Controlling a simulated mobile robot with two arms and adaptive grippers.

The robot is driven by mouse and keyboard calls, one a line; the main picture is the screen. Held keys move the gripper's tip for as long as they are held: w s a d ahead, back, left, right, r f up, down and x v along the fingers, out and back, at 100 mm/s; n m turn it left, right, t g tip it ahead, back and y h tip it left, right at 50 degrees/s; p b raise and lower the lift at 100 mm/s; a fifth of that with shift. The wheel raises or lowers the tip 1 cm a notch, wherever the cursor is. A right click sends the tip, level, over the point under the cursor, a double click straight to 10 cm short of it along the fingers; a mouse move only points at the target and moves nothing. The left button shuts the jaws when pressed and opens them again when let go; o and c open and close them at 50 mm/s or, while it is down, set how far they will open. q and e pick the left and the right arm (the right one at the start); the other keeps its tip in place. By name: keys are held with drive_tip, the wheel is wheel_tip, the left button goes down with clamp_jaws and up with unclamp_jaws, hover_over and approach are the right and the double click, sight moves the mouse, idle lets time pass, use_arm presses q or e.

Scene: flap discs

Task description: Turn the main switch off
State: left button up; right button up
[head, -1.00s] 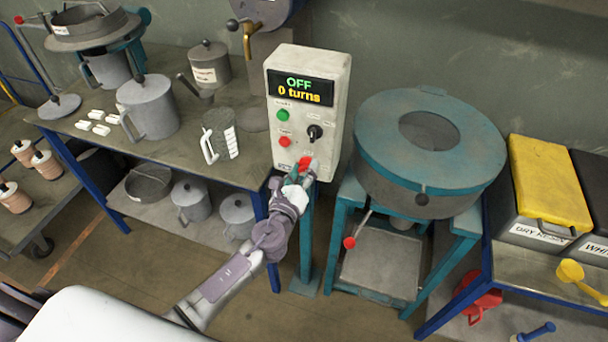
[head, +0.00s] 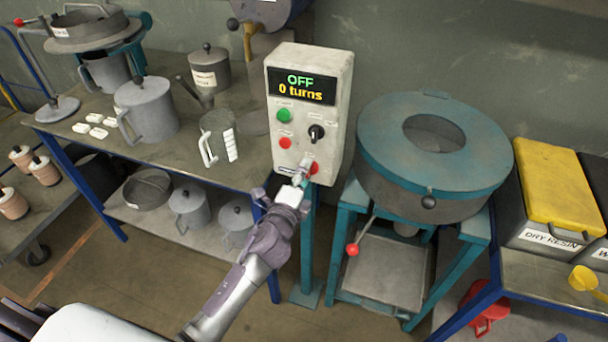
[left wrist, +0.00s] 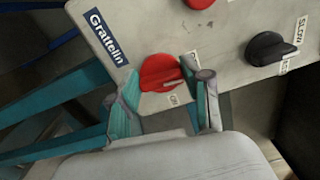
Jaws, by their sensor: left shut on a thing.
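The grey control box (head: 308,115) stands on a post, and its display (head: 301,87) reads "OFF" and "0 turns". The main switch is a red rotary knob (left wrist: 160,72) low on the box's face, beside the "Grattelin" label (left wrist: 103,37) in the left wrist view. In the head view only part of the red knob (head: 314,169) shows behind my fingers. My left gripper (head: 301,174) is shut on the knob. In the left wrist view its two fingers (left wrist: 165,86) stand on either side of the knob. My right gripper is not in view.
A green button (head: 284,116), a red button (head: 285,143) and a black selector knob (head: 316,132) sit above the switch. A teal-topped round machine (head: 377,155) stands to the right. A bench (head: 185,157) with cans and jugs stands to the left.

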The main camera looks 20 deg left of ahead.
use_arm(q)
drive_tip(key=shift+n, duration=0.6)
drive_tip(key=o, duration=1.1)
drive_tip(key=shift+o, duration=0.2)
drive_tip(key=s, duration=1.2)
drive_tip(key=shift+a, duration=0.2)
